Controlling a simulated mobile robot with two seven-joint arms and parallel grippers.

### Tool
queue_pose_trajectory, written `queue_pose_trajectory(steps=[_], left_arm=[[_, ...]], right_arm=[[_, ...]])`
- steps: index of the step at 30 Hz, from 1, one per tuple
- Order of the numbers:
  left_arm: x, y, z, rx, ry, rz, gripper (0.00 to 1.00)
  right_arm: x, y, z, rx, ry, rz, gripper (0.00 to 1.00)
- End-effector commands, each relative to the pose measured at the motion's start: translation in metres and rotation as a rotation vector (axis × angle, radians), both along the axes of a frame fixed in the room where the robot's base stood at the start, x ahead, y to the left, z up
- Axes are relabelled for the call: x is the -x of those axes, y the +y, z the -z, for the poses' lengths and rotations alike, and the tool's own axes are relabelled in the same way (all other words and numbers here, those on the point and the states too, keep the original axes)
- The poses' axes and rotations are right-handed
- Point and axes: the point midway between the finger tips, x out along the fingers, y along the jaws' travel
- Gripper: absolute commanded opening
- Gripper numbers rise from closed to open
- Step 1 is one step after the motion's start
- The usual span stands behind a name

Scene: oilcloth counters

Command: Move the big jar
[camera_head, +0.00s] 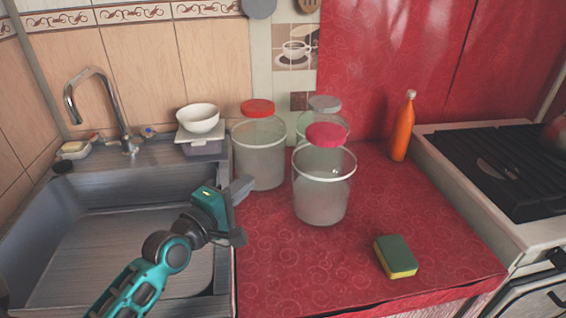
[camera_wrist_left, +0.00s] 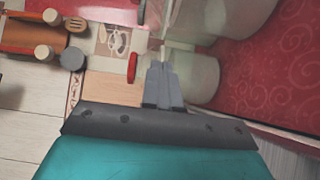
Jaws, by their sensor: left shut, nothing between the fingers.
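Three large translucent jars stand close together on the red oilcloth counter in the head view. The front jar (camera_head: 320,195) has a pinkish-red lid, the left jar (camera_head: 259,160) an orange-red lid. The back jar (camera_head: 332,122) has a grey lid and is partly hidden by the front one. I cannot tell which one is the big jar. My left gripper (camera_head: 245,186) is shut and empty, near the counter's left edge, in front of the left jar and left of the front jar. In the left wrist view its closed fingers (camera_wrist_left: 162,82) appear beside translucent jars. My right gripper is out of view.
A sink (camera_head: 120,220) with a tap (camera_head: 98,100) lies left. A white bowl (camera_head: 198,118) stands behind it. An orange bottle (camera_head: 403,125) stands back right, and a green-yellow sponge (camera_head: 396,256) lies front right. A stove (camera_head: 500,165) borders the counter. The oilcloth between is clear.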

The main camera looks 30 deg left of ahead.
Motion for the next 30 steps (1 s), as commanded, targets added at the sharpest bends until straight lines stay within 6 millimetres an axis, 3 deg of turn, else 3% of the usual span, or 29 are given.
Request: queue_pose_trajectory(steps=[15,21,30], left_arm=[[-0.086,-0.014,-0.001,0.006,-0.002,0.002,0.00],[-0.101,-0.032,-0.001,0.002,0.000,0.001,0.00],[-0.105,-0.037,0.000,0.000,0.001,0.001,0.00]], right_arm=[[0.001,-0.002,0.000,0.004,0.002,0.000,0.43],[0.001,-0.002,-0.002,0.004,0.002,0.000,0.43],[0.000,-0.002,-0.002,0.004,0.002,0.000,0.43]])
